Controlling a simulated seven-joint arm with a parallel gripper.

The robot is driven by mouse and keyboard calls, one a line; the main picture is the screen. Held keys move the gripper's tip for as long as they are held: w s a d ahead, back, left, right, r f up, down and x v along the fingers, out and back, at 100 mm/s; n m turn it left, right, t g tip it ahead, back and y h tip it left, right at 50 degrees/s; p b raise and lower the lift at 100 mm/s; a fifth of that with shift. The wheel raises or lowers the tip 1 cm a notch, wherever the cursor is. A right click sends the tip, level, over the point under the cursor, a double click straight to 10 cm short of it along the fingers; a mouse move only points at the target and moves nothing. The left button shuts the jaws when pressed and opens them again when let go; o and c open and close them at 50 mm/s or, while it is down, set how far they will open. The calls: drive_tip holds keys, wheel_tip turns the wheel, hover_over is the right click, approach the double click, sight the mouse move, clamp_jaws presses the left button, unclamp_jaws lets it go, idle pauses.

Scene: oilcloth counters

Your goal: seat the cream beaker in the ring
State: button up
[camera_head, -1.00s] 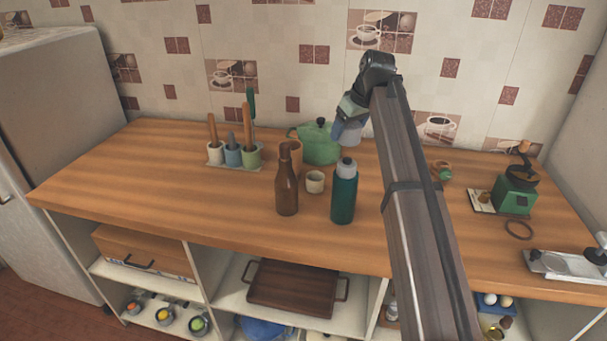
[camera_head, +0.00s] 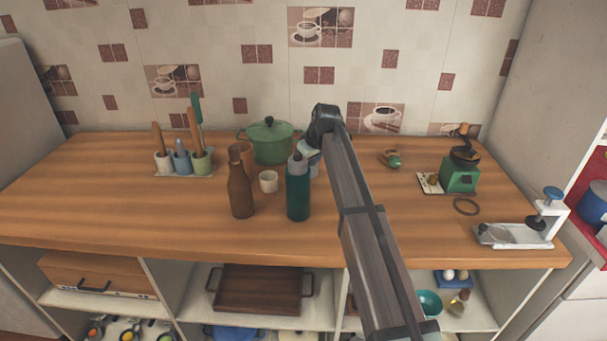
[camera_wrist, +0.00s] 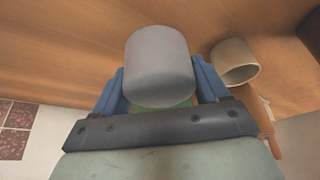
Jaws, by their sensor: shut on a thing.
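My gripper (camera_wrist: 158,82) is shut on a plain grey beaker (camera_wrist: 158,62), with one blue finger on each side of it. In the head view my gripper is mostly hidden behind my arm and the green bottle, near the green pot. A cream beaker (camera_head: 268,182) stands upright on the counter between the brown bottle and the green bottle, apart from my gripper. A cream cup, apparently this beaker, also shows right of the held one in the wrist view (camera_wrist: 234,62). A dark ring (camera_head: 466,207) lies flat and empty on the right of the counter.
A brown bottle (camera_head: 240,188) and a green bottle (camera_head: 298,190) stand in front of the green pot (camera_head: 271,142). A utensil holder (camera_head: 184,174) is at left. A green grinder (camera_head: 460,176) and a white press (camera_head: 515,235) flank the ring. The front left counter is clear.

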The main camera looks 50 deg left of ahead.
drive_tip(key=shift+f, duration=1.95)
drive_tip(key=shift+f, duration=0.1)
drive_tip(key=o, duration=1.1)
drive_tip(key=v, duration=1.1)
drive_tip(key=shift+r, duration=0.3)
drive_tip(key=shift+d+r, duration=0.25)
drive_tip(key=shift+r, duration=0.05)
drive_tip(key=shift+c, duration=0.9)
